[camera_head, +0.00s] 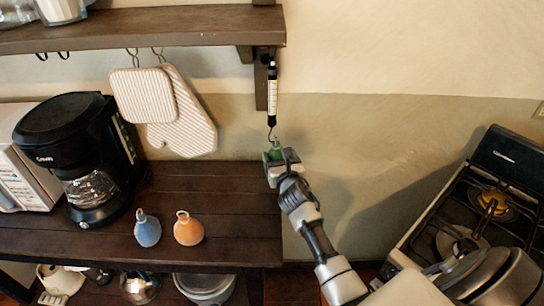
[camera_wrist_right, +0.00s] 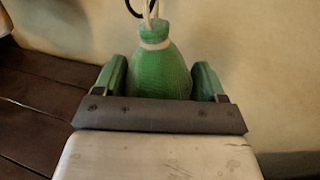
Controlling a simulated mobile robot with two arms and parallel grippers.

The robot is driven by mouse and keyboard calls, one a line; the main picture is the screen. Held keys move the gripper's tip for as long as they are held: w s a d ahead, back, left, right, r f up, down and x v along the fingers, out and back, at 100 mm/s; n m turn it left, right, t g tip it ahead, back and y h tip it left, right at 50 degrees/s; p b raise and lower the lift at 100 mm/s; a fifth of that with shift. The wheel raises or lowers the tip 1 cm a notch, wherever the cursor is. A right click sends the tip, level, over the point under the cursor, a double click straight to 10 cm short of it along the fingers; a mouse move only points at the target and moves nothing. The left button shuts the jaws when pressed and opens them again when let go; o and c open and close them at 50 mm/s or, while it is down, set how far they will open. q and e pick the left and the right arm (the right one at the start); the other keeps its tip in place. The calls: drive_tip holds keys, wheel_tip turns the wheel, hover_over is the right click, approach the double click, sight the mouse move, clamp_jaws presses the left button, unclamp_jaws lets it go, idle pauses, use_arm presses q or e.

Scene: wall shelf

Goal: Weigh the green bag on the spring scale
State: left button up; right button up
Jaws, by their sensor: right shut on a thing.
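The green bag (camera_head: 277,146) is in my right gripper (camera_head: 275,155), beside the right end of the counter, just below the spring scale (camera_head: 272,85). In the right wrist view the green bag (camera_wrist_right: 162,70) stands upright between the two fingers, with a pale cord loop at its neck. The scale hangs from the shelf bracket, and its dark hook (camera_head: 271,134) reaches down to the bag's top. In the right wrist view the hook (camera_wrist_right: 135,8) overlaps the cord loop (camera_wrist_right: 151,10); I cannot tell whether the loop is on it. My left gripper is out of view.
A blue bag (camera_head: 147,230) and an orange bag (camera_head: 188,230) stand on the dark counter (camera_head: 240,210). A coffee maker (camera_head: 75,150) is at the left. Oven mitts (camera_head: 165,105) hang under the shelf (camera_head: 150,27). A stove (camera_head: 480,200) stands at the right.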

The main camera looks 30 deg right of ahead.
drive_tip(key=shift+o, duration=0.3)
drive_tip(key=shift+s+d+r, duration=0.1)
drive_tip(key=shift+s+d, duration=0.1)
drive_tip(key=shift+d, duration=0.3)
drive_tip(key=shift+s+d, duration=0.2)
drive_tip(key=shift+d, duration=0.25)
drive_tip(key=shift+s+d+p, duration=0.2)
drive_tip(key=shift+s+d, duration=0.25)
drive_tip(key=shift+d, duration=0.15)
drive_tip(key=shift+s+d+p, duration=0.2)
drive_tip(key=shift+s+d, duration=0.2)
drive_tip(key=shift+d, duration=0.2)
drive_tip(key=shift+s+d, duration=0.2)
drive_tip(key=shift+d, duration=0.05)
drive_tip(key=shift+w+a, duration=0.1)
